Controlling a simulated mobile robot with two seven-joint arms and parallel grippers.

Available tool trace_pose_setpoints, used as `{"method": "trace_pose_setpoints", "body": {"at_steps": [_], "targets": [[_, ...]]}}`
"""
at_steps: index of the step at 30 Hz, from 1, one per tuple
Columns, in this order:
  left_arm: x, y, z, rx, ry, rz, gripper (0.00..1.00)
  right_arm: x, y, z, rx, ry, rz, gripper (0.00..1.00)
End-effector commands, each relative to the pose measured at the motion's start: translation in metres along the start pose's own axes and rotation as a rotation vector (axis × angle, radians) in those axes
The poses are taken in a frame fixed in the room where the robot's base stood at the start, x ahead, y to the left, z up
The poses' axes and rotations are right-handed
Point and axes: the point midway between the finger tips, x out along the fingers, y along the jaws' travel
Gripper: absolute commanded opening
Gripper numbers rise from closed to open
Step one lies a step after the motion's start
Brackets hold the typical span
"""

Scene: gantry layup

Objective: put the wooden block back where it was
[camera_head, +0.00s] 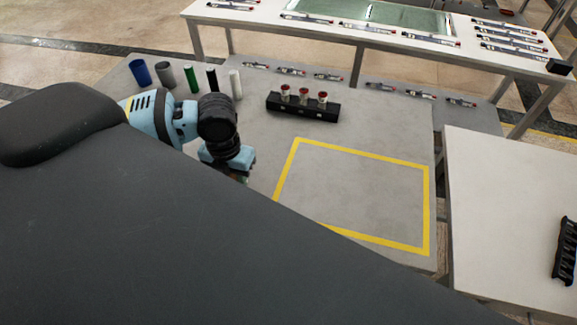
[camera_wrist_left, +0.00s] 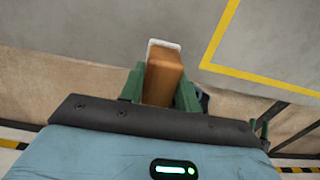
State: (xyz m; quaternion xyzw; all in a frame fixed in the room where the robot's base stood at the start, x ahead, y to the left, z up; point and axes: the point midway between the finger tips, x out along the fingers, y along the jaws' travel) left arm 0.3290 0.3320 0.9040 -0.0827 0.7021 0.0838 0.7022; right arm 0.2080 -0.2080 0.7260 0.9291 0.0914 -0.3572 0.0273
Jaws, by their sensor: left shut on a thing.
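The wooden block (camera_wrist_left: 164,80) is brown, with a pale end, and shows in the left wrist view between two green fingers. My left gripper (camera_wrist_left: 161,92) is shut on it, with one finger on each side. In the head view my left gripper (camera_head: 239,178) is near the left part of the grey table, left of the yellow outline (camera_head: 281,172); its tips and the block are hidden behind a dark part of my body. Whether the block touches the table cannot be told. My right gripper is not in view.
The yellow-outlined area is empty. A black holder (camera_head: 302,111) with three red-topped cups stands behind it. Several upright cylinders, including a blue one (camera_head: 140,73), stand at the back left. A white table (camera_head: 500,200) stands right, with a black rack (camera_head: 565,251).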

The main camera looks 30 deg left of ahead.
Motion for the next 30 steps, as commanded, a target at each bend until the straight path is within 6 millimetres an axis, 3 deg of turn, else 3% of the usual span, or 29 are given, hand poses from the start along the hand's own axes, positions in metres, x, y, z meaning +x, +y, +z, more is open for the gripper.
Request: {"method": "trace_pose_setpoints", "body": {"at_steps": [8, 24, 30], "targets": [[0.0, -0.004, 0.008, -0.002, -0.003, -0.003, 0.11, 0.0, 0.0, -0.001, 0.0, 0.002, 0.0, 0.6], [0.011, -0.054, 0.108, -0.002, 0.0, -0.003, 0.11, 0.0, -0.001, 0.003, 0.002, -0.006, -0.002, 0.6], [0.015, -0.065, 0.131, -0.001, 0.001, -0.001, 0.11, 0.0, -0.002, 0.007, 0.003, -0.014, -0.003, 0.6]]}}
